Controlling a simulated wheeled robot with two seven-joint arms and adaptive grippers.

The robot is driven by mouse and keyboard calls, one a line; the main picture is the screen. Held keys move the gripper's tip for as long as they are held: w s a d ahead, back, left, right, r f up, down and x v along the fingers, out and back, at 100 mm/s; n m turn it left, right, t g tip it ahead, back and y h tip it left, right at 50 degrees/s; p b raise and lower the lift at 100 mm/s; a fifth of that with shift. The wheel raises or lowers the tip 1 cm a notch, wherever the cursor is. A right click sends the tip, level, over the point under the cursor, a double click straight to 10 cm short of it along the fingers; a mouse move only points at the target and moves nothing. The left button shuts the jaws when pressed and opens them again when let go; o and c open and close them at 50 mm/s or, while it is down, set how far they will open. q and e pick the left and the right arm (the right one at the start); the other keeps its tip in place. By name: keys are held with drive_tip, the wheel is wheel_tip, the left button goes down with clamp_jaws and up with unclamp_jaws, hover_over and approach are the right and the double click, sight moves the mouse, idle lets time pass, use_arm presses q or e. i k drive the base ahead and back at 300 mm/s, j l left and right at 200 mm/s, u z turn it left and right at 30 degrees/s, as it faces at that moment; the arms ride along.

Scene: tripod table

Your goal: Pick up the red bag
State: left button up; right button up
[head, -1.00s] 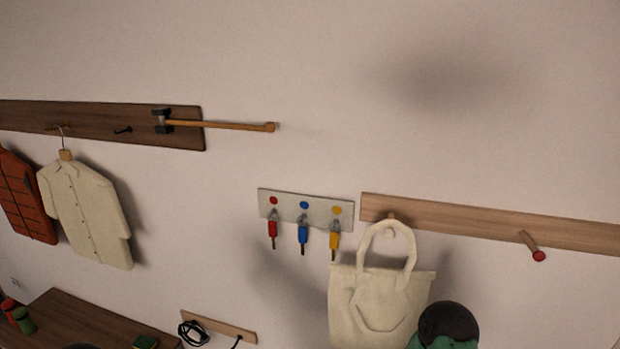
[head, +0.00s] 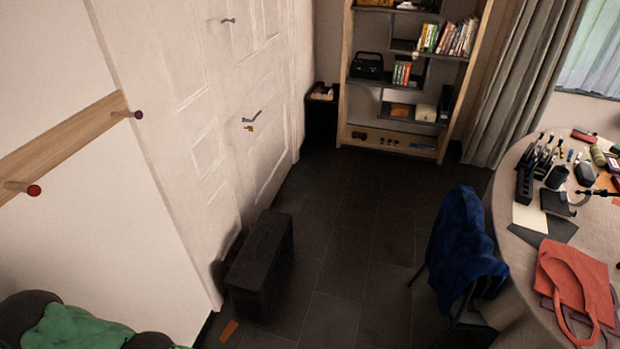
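The red bag (head: 572,277) lies flat on the near left part of the round table (head: 512,262), at the right edge of the head view. It looks orange-red, and its long handle loops toward the front edge. A darker purplish item shows partly from under it. Neither of my grippers is in view.
A chair with a blue garment (head: 462,243) over it stands left of the table. A dark case (head: 260,265) stands on the floor by the white door (head: 240,95). A bookshelf (head: 395,150) is at the back. Dark tiled floor (head: 345,235) between them is mostly clear.

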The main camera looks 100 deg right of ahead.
sight(567, 275)
drive_tip(key=z, duration=0.45)
drive_tip(key=k+z, duration=0.1)
drive_tip(key=z, duration=0.85)
drive_tip(key=l+z, duration=0.1)
drive_tip(key=z, duration=0.35)
drive_tip(key=k+z, duration=0.1)
drive_tip(key=z, duration=0.35)
drive_tip(key=l+z, duration=0.1)
drive_tip(key=z, duration=0.85)
drive_tip(key=l+z, duration=0.15)
drive_tip(key=z, duration=0.3)
drive_tip(key=j+z, duration=0.15)
drive_tip(key=z, duration=0.25)
drive_tip(key=j+z, duration=0.1)
drive_tip(key=z, duration=0.3)
drive_tip(key=k+j+z, duration=0.1)
drive_tip(key=z, duration=0.65)
drive_tip(key=k+j, duration=0.05)
drive_tip(key=k, duration=0.05)
